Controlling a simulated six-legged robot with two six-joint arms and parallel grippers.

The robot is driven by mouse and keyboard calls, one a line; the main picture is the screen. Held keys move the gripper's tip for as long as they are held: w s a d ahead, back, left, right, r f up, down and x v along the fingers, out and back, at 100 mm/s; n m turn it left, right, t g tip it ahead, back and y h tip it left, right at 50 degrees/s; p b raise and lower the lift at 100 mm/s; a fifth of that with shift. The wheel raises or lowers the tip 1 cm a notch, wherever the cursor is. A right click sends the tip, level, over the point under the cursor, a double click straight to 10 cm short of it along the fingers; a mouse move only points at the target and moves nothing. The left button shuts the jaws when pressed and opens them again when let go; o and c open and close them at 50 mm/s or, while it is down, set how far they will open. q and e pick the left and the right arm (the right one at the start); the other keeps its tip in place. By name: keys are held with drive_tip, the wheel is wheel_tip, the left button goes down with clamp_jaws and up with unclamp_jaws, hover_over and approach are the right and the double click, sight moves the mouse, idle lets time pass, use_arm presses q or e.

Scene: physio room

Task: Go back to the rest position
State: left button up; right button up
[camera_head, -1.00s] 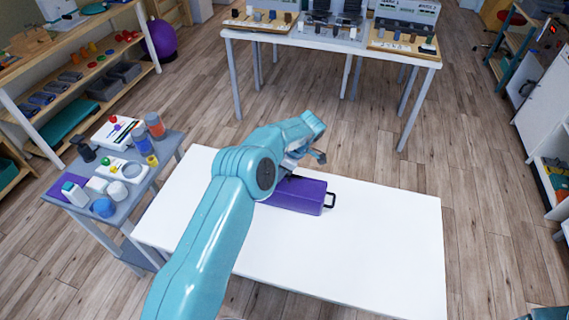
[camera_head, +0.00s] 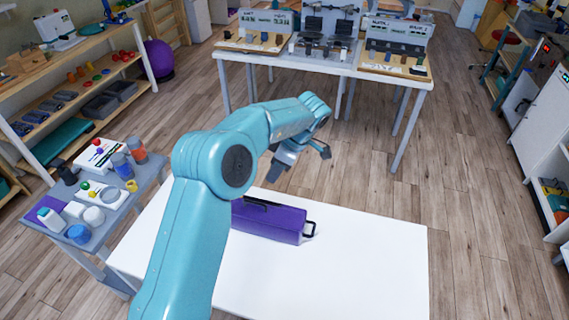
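My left arm, teal, reaches in from the bottom left over the white table. My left gripper (camera_head: 299,162) is at its end, above and beyond the purple case. Its grey fingers look spread apart, with nothing between them. The purple case (camera_head: 275,222) lies on the white table (camera_head: 350,270), with a black handle at its right end and a dark strip on top. My arm hides part of the table and may hide the case's left end. My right gripper is not in view.
A grey side table (camera_head: 120,205) with bottles, tubs and small devices stands at the left. A long table (camera_head: 330,66) with several boards is at the back. Shelves (camera_head: 70,110) line the left and a white cabinet (camera_head: 535,130) the right. Wooden floor between is clear.

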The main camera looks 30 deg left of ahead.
use_arm(q)
drive_tip(key=shift+s+d+r, duration=0.15)
drive_tip(key=shift+r, duration=0.35)
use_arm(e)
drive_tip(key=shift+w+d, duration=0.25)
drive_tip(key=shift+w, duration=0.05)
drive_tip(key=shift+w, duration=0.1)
